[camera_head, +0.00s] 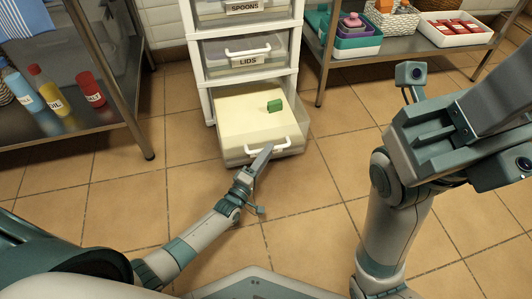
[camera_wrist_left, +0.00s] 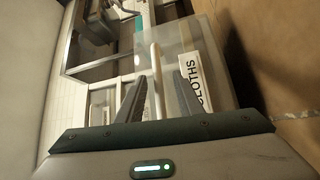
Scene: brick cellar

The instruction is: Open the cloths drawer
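The cloths drawer (camera_head: 234,148) is the bottom one of the white drawer unit (camera_head: 207,101) and stands pulled out, its pale inside showing from above. A small green block (camera_head: 274,105) lies in it. Its white handle (camera_head: 283,145) is on the front. My left gripper (camera_head: 266,152) is at this handle. In the left wrist view the handle bar (camera_wrist_left: 157,75) runs between the two spread fingers of my left gripper (camera_wrist_left: 160,90), with gaps on both sides. The CLOTHS label (camera_wrist_left: 194,82) shows beside one finger. My right gripper (camera_head: 470,125) is raised at the right; its finger opening is unclear.
The lids drawer (camera_head: 230,63) and spoons drawer (camera_head: 222,16) above are shut. A metal shelf with bottles (camera_head: 52,98) stands left, another with a white bin (camera_head: 452,38) stands right. The tiled floor (camera_head: 130,205) before the unit is clear.

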